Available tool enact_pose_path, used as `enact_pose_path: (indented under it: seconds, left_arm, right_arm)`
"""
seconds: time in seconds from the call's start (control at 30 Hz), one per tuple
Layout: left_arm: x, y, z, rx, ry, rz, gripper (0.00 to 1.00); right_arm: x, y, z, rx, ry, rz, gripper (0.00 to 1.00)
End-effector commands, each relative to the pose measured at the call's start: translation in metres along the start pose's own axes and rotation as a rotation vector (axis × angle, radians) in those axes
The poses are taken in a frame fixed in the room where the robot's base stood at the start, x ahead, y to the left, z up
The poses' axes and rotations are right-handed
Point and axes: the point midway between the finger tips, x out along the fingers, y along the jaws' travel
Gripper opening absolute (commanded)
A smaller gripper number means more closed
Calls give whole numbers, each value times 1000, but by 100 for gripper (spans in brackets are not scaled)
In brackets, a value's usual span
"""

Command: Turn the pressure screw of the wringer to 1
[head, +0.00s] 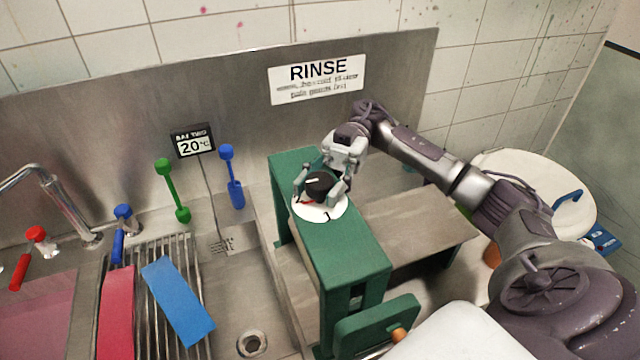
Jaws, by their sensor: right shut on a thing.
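The wringer (345,255) is a green frame standing at the middle of the sink unit. On its top is a white dial plate (316,213) with the figure 1 at its near side. The pressure screw is a dark round knob (319,186) above the plate, with a red mark low on its left side. My right gripper (322,190) reaches in from the right and is shut on the knob, with a finger on either side. The gripper hides part of the dial's far side. My left gripper is not in view.
A green crank (375,325) with an orange handle is at the wringer's near end. A white round lid (540,190) is at right.

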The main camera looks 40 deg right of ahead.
Motion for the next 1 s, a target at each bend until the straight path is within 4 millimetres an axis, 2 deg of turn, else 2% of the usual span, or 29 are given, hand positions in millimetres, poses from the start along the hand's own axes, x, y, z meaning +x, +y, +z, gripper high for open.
enact_pose_path:
  seconds: [0.17,0.2,0.33,1.0]
  left_arm:
    - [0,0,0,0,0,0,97]
    - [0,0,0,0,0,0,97]
    - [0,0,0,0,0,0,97]
    - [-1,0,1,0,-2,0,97]
  right_arm:
    - [1,0,2,4,0,-2,11]
    - [1,0,2,4,0,-2,48]
    - [1,0,2,3,0,-1,69]
    - [0,0,0,2,0,18,71]
